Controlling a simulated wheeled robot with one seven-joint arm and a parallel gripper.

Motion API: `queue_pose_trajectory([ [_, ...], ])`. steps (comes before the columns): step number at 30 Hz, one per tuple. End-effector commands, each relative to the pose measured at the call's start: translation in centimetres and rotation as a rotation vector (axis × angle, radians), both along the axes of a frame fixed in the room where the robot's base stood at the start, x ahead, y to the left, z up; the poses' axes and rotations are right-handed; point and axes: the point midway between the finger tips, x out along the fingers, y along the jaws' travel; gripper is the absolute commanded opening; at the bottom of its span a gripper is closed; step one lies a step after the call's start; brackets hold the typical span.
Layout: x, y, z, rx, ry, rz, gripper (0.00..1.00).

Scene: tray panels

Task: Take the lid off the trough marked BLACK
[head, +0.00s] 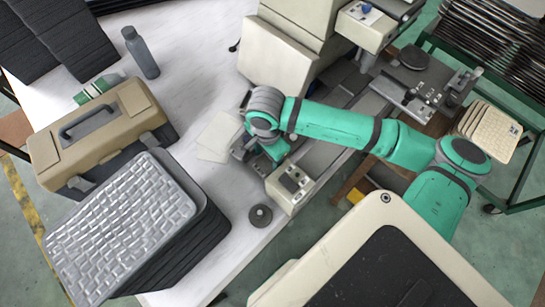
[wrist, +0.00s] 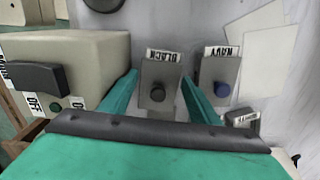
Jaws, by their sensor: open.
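The trough marked BLACK (wrist: 150,72) is in the middle of the wrist view, a grey box with a white label on its far edge. A similar trough marked NAVY (wrist: 220,70), with a blue knob, stands just right of the right finger. In the head view my wrist hides most of the troughs.
A beige control box (wrist: 70,60) with an OFF label stands close on the left. A small labelled block (wrist: 241,119) lies right of the fingers. In the head view, a toolbox (head: 100,130), stacked silver trays (head: 125,225) and a bottle (head: 141,55) occupy the white table.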

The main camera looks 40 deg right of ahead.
Motion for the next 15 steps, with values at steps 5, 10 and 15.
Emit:
queue_pose_trajectory([
  [5, -0.02, 0.0, -0.33, 0.0, 0.0, 0.0, 0.56],
  [10, -0.01, 0.0, -0.3, 0.0, 0.0, 0.0, 0.4],
  [15, 0.0, 0.0, -0.29, 0.0, 0.0, 0.001, 0.29],
])
